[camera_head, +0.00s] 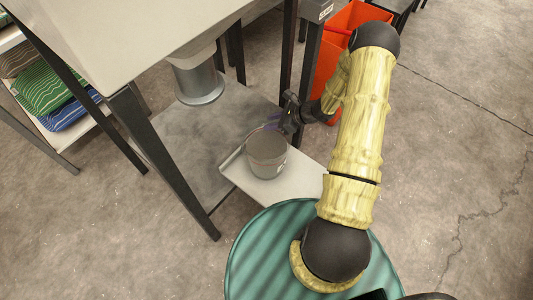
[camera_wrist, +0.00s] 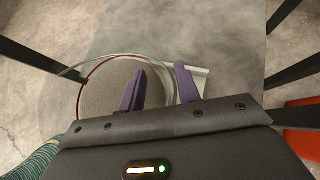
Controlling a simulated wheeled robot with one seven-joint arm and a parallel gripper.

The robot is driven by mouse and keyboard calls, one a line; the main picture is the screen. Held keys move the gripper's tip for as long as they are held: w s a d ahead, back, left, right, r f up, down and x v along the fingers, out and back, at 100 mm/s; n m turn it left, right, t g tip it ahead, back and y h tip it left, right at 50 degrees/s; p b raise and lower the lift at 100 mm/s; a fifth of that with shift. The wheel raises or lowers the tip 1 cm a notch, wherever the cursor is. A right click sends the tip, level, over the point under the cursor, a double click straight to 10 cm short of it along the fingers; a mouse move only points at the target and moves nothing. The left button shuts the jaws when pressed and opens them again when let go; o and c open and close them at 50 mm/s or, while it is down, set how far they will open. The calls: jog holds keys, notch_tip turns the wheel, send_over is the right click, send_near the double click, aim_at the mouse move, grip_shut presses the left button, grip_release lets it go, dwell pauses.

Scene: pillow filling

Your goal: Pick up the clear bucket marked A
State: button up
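The clear bucket (camera_head: 267,158) looks grey and stands upright on a light tray under the steel table. A small mark shows on its right side, too small to read. My gripper (camera_head: 273,124) is at the bucket's upper back right rim. In the wrist view the bucket (camera_wrist: 100,95) appears as a round rim with a red line around a grey inside. My gripper's purple fingers (camera_wrist: 160,85) are apart. The left finger appears inside the rim circle and the right finger outside it, with the rim's right edge between them. Whether either finger touches the wall cannot be told.
A metal spout (camera_head: 200,82) hangs under the table, behind and left of the bucket. The dark table leg (camera_head: 165,160) stands left of the tray (camera_head: 290,185). An orange bin (camera_head: 345,45) is at the back right. Folded striped fabrics (camera_head: 45,90) lie on a shelf at left.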

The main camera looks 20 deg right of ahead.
grip_shut()
dwell(1.4)
